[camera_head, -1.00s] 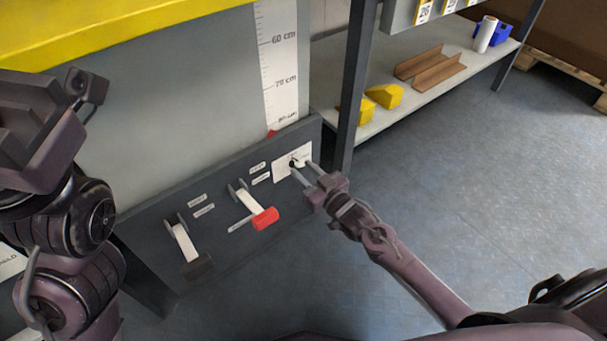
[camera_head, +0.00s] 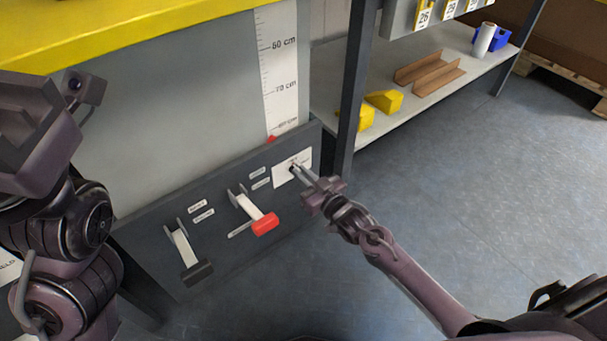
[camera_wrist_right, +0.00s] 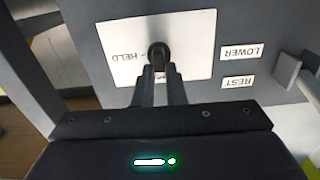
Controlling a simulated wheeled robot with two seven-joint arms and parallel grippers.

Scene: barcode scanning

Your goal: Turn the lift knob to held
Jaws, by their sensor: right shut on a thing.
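The lift knob (camera_wrist_right: 158,54) is a small dark knob on a white label plate (camera_wrist_right: 112,50) with the word HELD at one side. In the head view the plate (camera_head: 283,176) sits at the right end of the dark control panel. My right gripper (camera_wrist_right: 160,75) is shut on the knob, its two fingers close together around it. In the head view the right gripper (camera_head: 300,172) reaches the plate from the lower right, and its fingers hide most of the knob. My left arm shows at the left edge; its fingers are not in view.
Left of the plate, the panel (camera_head: 222,262) carries a red-ended lever (camera_head: 265,224) and a black-ended lever (camera_head: 197,272). A dark post (camera_head: 352,90) stands right of the panel. A shelf with yellow blocks (camera_head: 384,101) is behind it. The floor at right is clear.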

